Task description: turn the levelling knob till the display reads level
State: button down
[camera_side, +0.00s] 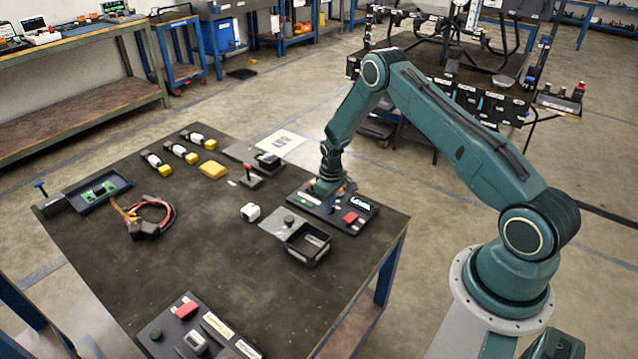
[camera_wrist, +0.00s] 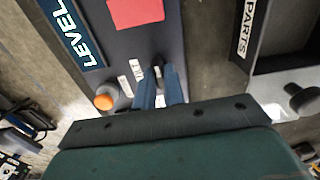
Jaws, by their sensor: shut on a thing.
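The dark control panel (camera_side: 325,211) lies near the right edge of the table. Its lit display (camera_side: 361,201) shows bright letters, and in the wrist view the display (camera_wrist: 76,32) reads "LEVEL". My gripper (camera_side: 326,190) is down at the panel's far left part in the side view. In the wrist view my gripper (camera_wrist: 160,76) has its two blue fingers close together, shut on the small dark levelling knob (camera_wrist: 157,62). Most of the knob is hidden by the fingers. In the side view my wrist hides the knob.
On the panel, a red block (camera_wrist: 136,12) and an orange-topped button (camera_wrist: 104,101) are near the fingers. A dark parts bin (camera_side: 308,246) labelled "PARTS" stands beside the panel. A red-knobbed lever (camera_side: 250,173) stands further back. The table's middle (camera_side: 215,265) is mostly clear.

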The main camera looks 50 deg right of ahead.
dwell(0.3)
jog(key=c, duration=1.5)
grip_release()
jog(key=shift+r, duration=0.1)
jog(key=shift+r, duration=6.85)
